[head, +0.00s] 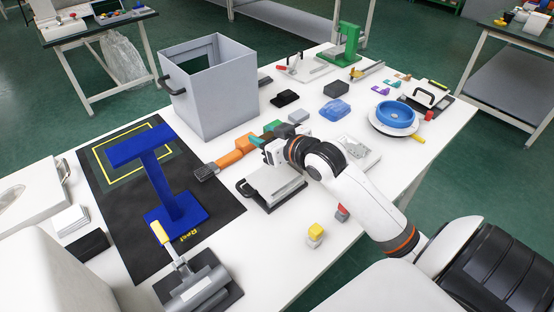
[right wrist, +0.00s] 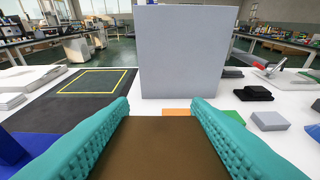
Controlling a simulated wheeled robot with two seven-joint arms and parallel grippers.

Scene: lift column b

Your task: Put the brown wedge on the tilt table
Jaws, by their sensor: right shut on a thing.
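My right gripper (head: 262,138) is above the middle of the white table, its teal fingers (right wrist: 165,115) shut on the brown wedge (right wrist: 160,150). In the right wrist view the wedge fills the space between the fingers, its lower part cut off by the frame. In the head view the gripper mostly hides the wedge. I cannot tell for sure which fixture is the tilt table; a grey plate with a black handle (head: 275,186) lies just below the gripper, and a tilted white panel on a dark base (head: 428,95) stands at the right. My left gripper is not in view.
A grey bin (head: 207,90) stands behind the gripper. A blue stand (head: 165,175) is on a black mat (head: 110,220) at left. An orange-handled tool (head: 232,153) lies beside the gripper.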

